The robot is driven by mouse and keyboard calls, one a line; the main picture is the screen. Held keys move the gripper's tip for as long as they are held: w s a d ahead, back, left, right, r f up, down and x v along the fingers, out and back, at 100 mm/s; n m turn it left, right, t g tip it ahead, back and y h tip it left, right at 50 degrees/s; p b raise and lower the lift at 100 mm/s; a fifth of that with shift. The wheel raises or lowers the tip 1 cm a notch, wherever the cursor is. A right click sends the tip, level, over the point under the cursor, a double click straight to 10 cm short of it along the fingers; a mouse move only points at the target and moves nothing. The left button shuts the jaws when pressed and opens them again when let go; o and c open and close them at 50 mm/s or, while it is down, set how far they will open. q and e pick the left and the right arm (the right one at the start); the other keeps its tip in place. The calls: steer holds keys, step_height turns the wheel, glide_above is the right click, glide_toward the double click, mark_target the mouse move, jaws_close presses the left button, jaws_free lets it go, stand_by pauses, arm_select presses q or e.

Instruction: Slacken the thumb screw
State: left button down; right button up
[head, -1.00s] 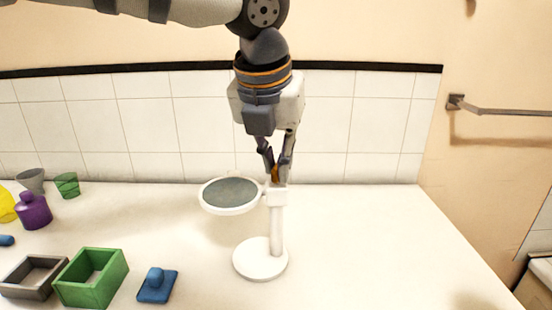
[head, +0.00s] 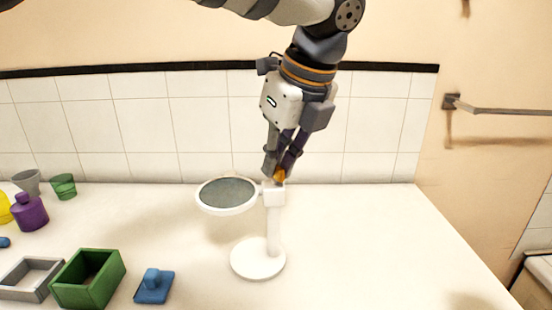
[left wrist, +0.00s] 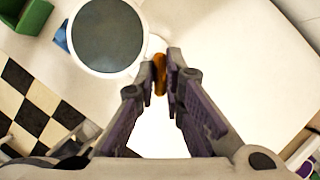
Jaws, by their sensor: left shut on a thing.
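The thumb screw (head: 279,175) is a small orange-brown knob on top of the white block at the head of a white stand (head: 273,232). A round grey mirror (head: 228,193) in a white frame sticks out to the left of that block. My left gripper (head: 279,170) reaches down from above, tilted, and its fingertips are shut on the knob. The left wrist view shows the orange-brown knob (left wrist: 160,76) between the two fingertips, with the mirror (left wrist: 108,35) at the upper left. My right gripper is in neither view.
A purple bottle (head: 30,212) and cups (head: 63,187) are farther back. The counter right of the stand is clear.

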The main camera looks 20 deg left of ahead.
arm_select(q)
steer(key=shift+n+g+y, duration=0.3)
steer(key=shift+n+g, duration=0.3)
steer(key=shift+n, duration=1.3)
steer(key=c, duration=1.7)
jaws_free()
steer(key=v, duration=1.2)
steer(key=shift+w, duration=0.1)
